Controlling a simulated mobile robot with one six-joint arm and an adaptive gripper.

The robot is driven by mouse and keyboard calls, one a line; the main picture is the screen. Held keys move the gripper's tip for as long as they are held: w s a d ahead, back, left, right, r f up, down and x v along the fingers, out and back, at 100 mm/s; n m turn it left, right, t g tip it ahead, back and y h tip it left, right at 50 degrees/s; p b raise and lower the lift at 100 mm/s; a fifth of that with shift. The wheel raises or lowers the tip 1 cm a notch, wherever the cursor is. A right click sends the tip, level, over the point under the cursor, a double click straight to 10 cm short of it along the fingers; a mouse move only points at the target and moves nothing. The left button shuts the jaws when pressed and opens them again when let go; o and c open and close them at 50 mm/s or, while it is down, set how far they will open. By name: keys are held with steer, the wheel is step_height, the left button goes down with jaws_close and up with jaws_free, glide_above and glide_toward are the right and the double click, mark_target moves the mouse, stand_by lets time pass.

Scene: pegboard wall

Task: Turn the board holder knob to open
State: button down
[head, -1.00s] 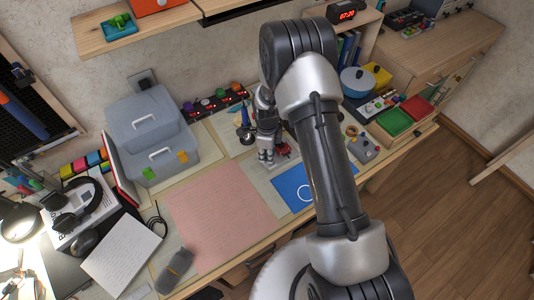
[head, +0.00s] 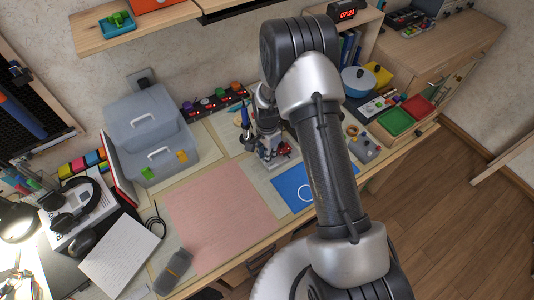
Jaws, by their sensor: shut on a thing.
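My gripper (head: 269,149) reaches down to the back middle of the desk, below my dark arm link. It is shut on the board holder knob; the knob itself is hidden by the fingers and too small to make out. A small red part (head: 284,149), seemingly of the board holder, shows just right of the fingers. The rest of the holder is mostly hidden by my gripper and arm.
A blue-handled tool in a stand (head: 245,125) is close to the left of my gripper. A blue mat (head: 290,187) lies in front, a pink mat (head: 222,218) to the left. A grey toolbox (head: 150,140) and a row of coloured knobs (head: 215,101) stand behind.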

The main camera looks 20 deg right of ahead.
steer(key=n, duration=1.3)
steer(key=shift+n+b, duration=0.35)
steer(key=shift+n, duration=0.05)
steer(key=n, duration=1.1)
steer(key=shift+n, duration=0.4)
steer(key=c, duration=1.7)
jaws_free()
steer(key=shift+r, duration=0.15)
